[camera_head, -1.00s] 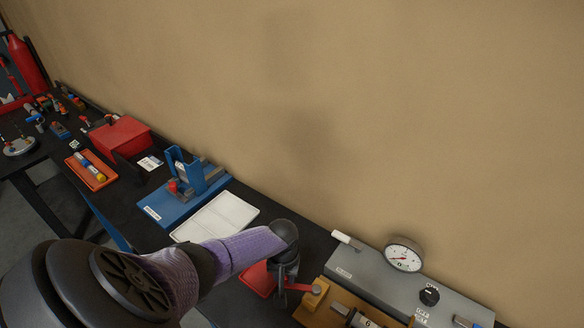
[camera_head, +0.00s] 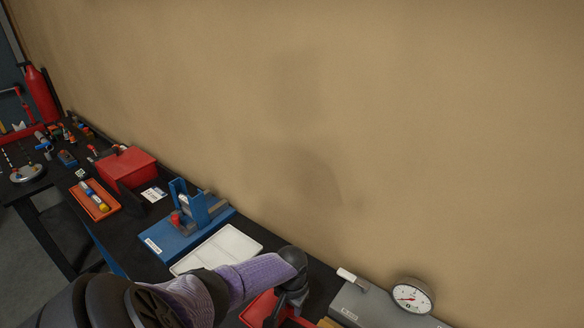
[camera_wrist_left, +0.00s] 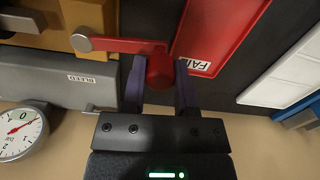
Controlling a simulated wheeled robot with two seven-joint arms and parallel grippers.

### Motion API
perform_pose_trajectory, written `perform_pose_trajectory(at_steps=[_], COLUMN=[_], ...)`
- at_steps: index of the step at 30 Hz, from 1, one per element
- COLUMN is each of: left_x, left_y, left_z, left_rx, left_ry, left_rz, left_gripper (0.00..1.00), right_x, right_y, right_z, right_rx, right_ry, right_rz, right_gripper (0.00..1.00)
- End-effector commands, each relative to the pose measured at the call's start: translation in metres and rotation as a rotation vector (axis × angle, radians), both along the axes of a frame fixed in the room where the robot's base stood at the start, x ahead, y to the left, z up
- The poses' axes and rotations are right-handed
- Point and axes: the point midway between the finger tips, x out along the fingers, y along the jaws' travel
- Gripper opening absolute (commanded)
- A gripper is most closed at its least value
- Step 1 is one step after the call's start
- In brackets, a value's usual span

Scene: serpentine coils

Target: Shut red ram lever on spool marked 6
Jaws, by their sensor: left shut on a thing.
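In the left wrist view, the red lever (camera_wrist_left: 122,45) runs from a silver pivot on a brown-orange block (camera_wrist_left: 48,28) to a round red knob. My left gripper (camera_wrist_left: 160,78) has its two fingers on either side of this knob and is shut on it. In the head view my left gripper (camera_head: 284,308) is seen from behind at the bottom edge, and the lever is hidden or out of frame. The spool's number 6 is not visible now. My right gripper is in neither view.
A red tray (camera_wrist_left: 215,30) marked FAIL lies close beside the knob. A grey unit (camera_wrist_left: 60,88) labelled BLEED and a dial gauge (camera_head: 412,295) stand on the other side. A white tray (camera_head: 225,245) and blue fixture (camera_head: 190,222) sit further left, before the wall.

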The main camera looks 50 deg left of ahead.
Motion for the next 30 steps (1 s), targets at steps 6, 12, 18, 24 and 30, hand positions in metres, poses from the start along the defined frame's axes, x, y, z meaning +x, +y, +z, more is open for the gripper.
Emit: perform_pose_trajectory(at_steps=[6, 12, 18, 24, 30], left_x=[0.001, 0.0, 0.0, 0.0, 0.001], left_y=[0.0, 0.0, 0.0, 0.0, 0.001], left_z=[0.001, 0.0, 0.0, 0.027, 0.075], left_rx=[0.002, 0.0, 0.0, 0.0, 0.002], left_ry=[-0.002, -0.001, -0.001, -0.001, -0.004], left_rz=[0.0, 0.001, 0.001, -0.001, -0.001], left_gripper=[0.0, 0.72, 0.72, 0.72, 0.72], right_x=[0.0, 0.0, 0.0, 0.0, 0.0], right_y=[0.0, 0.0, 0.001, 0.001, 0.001], right_z=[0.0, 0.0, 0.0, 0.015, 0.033], right_rx=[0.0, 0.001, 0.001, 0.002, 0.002], right_ry=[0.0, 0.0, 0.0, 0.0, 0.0], right_rz=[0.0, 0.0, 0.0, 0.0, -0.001], right_gripper=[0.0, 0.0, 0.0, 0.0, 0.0])
